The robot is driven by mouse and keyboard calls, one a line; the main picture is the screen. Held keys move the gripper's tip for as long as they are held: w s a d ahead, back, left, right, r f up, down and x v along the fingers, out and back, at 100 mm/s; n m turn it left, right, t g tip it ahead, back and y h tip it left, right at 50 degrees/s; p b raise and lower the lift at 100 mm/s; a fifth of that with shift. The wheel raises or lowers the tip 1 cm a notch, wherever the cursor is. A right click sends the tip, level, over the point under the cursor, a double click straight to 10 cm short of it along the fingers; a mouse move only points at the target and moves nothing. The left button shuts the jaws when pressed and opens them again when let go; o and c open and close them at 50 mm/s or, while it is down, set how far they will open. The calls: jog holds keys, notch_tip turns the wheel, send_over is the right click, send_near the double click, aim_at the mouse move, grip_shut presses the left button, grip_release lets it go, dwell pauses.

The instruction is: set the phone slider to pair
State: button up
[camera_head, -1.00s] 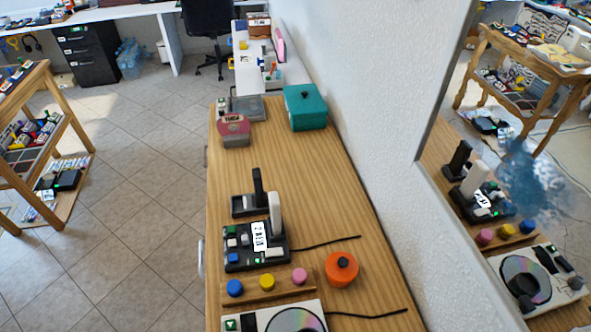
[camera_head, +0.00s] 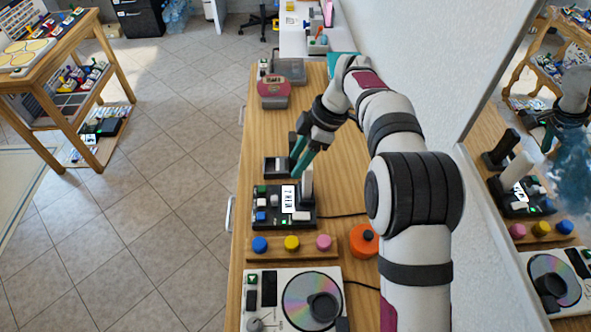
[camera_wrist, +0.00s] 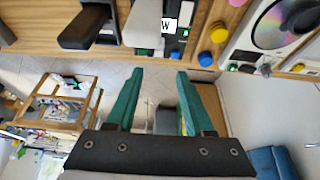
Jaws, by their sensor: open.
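The black phone unit (camera_head: 270,225) stands on the wooden counter. It bears a pale upright handset (camera_head: 306,186), a white label (camera_head: 288,197), coloured buttons and a white block; I cannot tell which part is the slider or its setting. My gripper (camera_head: 299,167) has teal fingers and is open and empty, pointing down just behind the phone unit. A dark cradle (camera_head: 270,167) with a black handset is partly hidden by it. In the wrist view, my spread fingers (camera_wrist: 157,73) show below the pale handset (camera_wrist: 145,25), black handset (camera_wrist: 84,28) and label (camera_wrist: 169,25).
Blue, yellow and pink knobs (camera_head: 292,243) sit on a wooden strip in front. An orange round object (camera_head: 364,242) and a disc player (camera_head: 260,307) are nearby. A mirror stands on the right wall. A pink-and-grey device (camera_head: 273,92) is farther back.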

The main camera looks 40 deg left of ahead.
aim_at(275, 198)
jog(key=x, duration=1.4)
jog(key=shift+f, duration=0.35)
grip_shut()
dwell(0.5)
